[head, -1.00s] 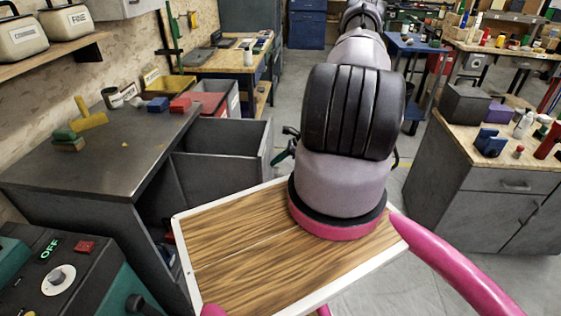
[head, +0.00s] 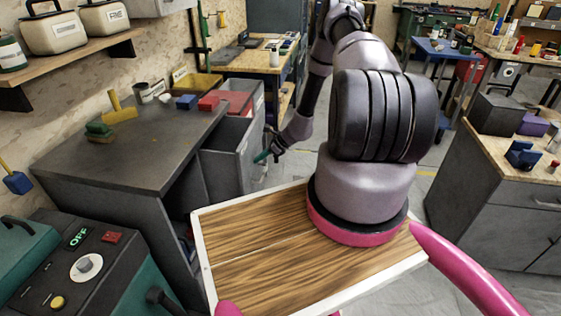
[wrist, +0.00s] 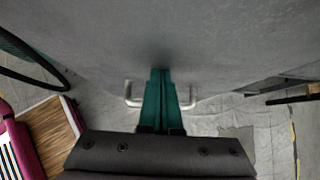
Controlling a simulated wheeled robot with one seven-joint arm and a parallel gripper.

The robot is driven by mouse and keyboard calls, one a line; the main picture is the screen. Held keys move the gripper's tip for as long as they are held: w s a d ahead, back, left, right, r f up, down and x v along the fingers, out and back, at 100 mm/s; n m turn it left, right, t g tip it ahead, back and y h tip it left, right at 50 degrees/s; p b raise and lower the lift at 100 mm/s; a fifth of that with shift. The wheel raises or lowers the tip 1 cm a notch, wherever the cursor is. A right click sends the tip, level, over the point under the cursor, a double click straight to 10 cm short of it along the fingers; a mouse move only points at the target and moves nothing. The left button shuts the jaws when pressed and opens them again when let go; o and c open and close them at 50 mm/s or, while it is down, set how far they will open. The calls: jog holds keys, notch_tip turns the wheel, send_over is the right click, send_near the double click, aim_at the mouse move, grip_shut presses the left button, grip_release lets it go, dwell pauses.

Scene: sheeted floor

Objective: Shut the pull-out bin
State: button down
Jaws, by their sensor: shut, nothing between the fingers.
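The pull-out bin (head: 245,150) is a dark grey open-topped drawer. It sticks out of the grey cabinet (head: 125,155) on the left in the head view. My gripper (head: 262,157) is in front of the bin's outer face, with its teal fingers shut and empty. In the wrist view the fingertips (wrist: 160,72) point at the grey face (wrist: 150,35) and appear to touch it. They lie between the two ends of a metal bar handle (wrist: 190,97), whose middle is hidden behind them.
A machine (head: 85,265) with an OFF label and knob stands at the lower left, close to my base. A grey cabinet with a wooden top (head: 490,200) stands on the right. Brushes (head: 115,112) and small items lie on the left counter. Grey floor shows between the cabinets.

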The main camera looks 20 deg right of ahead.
jog(key=w+a, duration=0.8)
jog(key=a, duration=0.4)
jog(key=shift+w+a, duration=0.25)
jog(key=shift+a, duration=0.1)
jog(key=shift+a+r, duration=0.1)
jog(key=shift+r, duration=0.05)
